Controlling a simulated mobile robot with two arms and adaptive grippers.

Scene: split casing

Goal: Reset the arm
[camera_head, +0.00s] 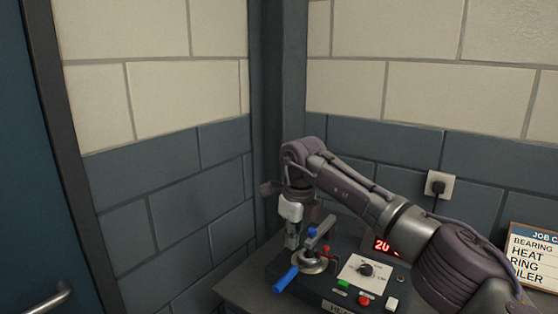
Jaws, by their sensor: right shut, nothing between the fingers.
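My right arm comes in from the lower right and bends down at the wrist in the corner. My right gripper (292,240) points down, its fingers shut with nothing between them. It is at the back left of a dark bench heater (338,284), close behind a grey bar (321,232) with a blue and a red knob near it. Whether the fingers touch the bar I cannot tell. A round metal ring part (312,264) sits under the bar, and a blue handle (286,279) sticks out to the front left. My left gripper is not in view.
The heater has a dial panel (366,270), a red lit display (382,245) partly hidden by my arm, and green and red buttons. A job card (535,258) stands at the right. Brick walls close in behind. A blue door (22,170) is at left.

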